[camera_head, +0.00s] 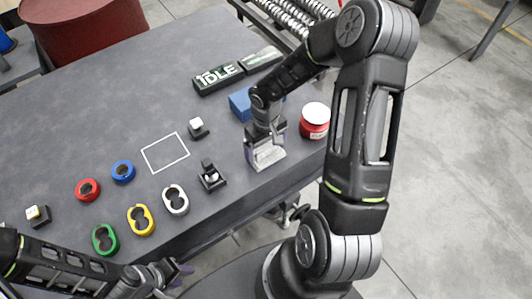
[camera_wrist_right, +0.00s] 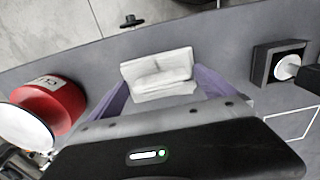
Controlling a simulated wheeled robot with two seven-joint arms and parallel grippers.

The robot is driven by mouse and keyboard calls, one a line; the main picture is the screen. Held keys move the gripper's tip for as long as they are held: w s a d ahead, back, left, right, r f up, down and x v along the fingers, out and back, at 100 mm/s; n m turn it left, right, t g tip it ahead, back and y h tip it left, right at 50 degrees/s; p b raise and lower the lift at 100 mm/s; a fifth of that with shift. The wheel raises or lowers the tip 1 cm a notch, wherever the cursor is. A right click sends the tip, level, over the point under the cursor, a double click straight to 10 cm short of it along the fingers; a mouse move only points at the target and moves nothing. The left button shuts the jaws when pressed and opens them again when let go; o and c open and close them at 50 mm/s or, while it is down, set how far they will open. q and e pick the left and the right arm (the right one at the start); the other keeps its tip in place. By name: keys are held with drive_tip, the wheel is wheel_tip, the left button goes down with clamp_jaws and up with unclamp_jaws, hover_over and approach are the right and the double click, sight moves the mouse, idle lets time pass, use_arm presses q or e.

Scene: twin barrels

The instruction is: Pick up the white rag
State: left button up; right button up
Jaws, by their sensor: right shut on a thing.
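The white rag (camera_head: 268,157) is a small folded pale cloth near the table's front right edge. My right gripper (camera_head: 265,147) points down over it and is shut on it. In the right wrist view the rag (camera_wrist_right: 160,74) sits between the two purple fingers, its folds facing the camera. I cannot tell whether it is clear of the tabletop. My left gripper (camera_head: 178,276) is low in front of the table, away from the rag. Its fingers look apart, with nothing between them.
A red can with a white lid (camera_head: 314,121) stands close to the right of my right gripper. A blue box (camera_head: 240,104) is behind it. A black switch block (camera_head: 211,178) is to its left. Colored rings (camera_head: 88,190) and a white square outline (camera_head: 165,141) lie farther left.

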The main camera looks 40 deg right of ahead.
sight(266, 148)
drive_tip(key=shift+c, duration=0.5)
drive_tip(key=shift+r, duration=0.1)
drive_tip(key=shift+r, duration=0.25)
wheel_tip(266, 148, up, 9)
drive_tip(key=shift+r+b, duration=0.2)
drive_tip(key=shift+b, duration=0.2)
